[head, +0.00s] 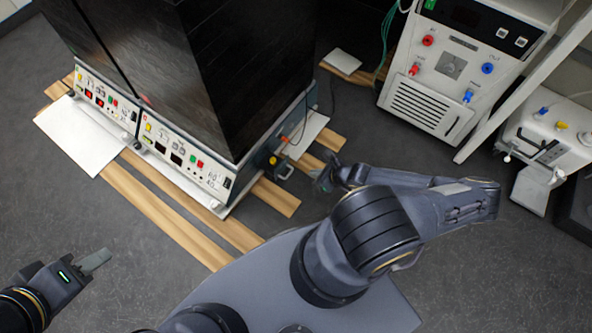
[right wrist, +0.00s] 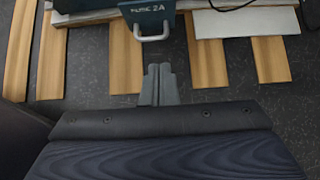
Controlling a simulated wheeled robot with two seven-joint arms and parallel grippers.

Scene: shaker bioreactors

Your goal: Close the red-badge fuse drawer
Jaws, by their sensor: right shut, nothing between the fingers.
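The fuse drawer (right wrist: 151,14) shows at the top of the right wrist view, a dark blue-grey front marked "FUSE 2A" with a pale bar handle (right wrist: 153,35). In the head view its handle (head: 285,171) sticks out low on the right side of the black shaker unit. No red badge can be made out on it. My right gripper (right wrist: 158,72) is shut and empty, just in front of the handle with a small gap; it also shows in the head view (head: 322,181). My left gripper (head: 97,261) is far from the drawer at lower left; its jaw opening is unclear.
The shaker unit (head: 225,90) stands over wooden slats (head: 150,200) on a dark floor. Panels with buttons (head: 180,152) line its front. A white instrument box (head: 425,105) and a smaller white device (head: 540,150) stand at right. Floor in front of the drawer is clear.

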